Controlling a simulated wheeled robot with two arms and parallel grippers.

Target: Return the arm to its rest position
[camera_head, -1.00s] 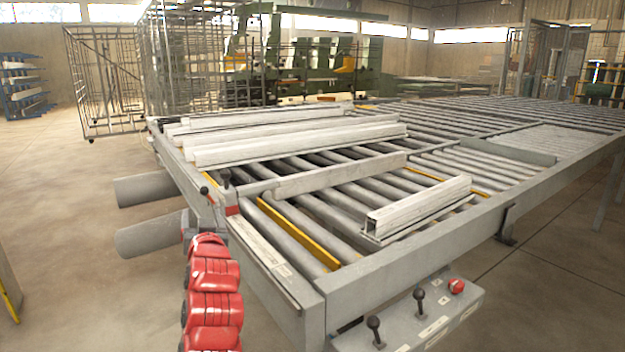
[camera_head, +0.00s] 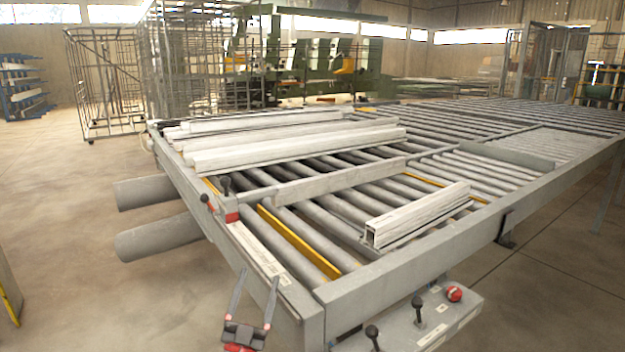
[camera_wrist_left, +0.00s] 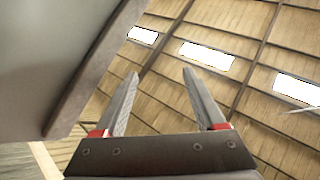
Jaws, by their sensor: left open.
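My left gripper (camera_head: 254,292) is at the bottom of the head view, in front of the near left corner of the roller bench (camera_head: 290,305). Its two fingers point up and stand apart, with nothing between them. In the left wrist view the open fingers (camera_wrist_left: 160,85) point toward the ceiling, and a grey surface fills the upper left close by. My right gripper is in neither view.
A short profile (camera_head: 420,213) lies on the rollers, and several long profiles (camera_head: 290,145) lie farther back. A clamp with a red block and black-knobbed lever (camera_head: 226,190) sits on the left edge. A control panel (camera_head: 425,325) juts out in front.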

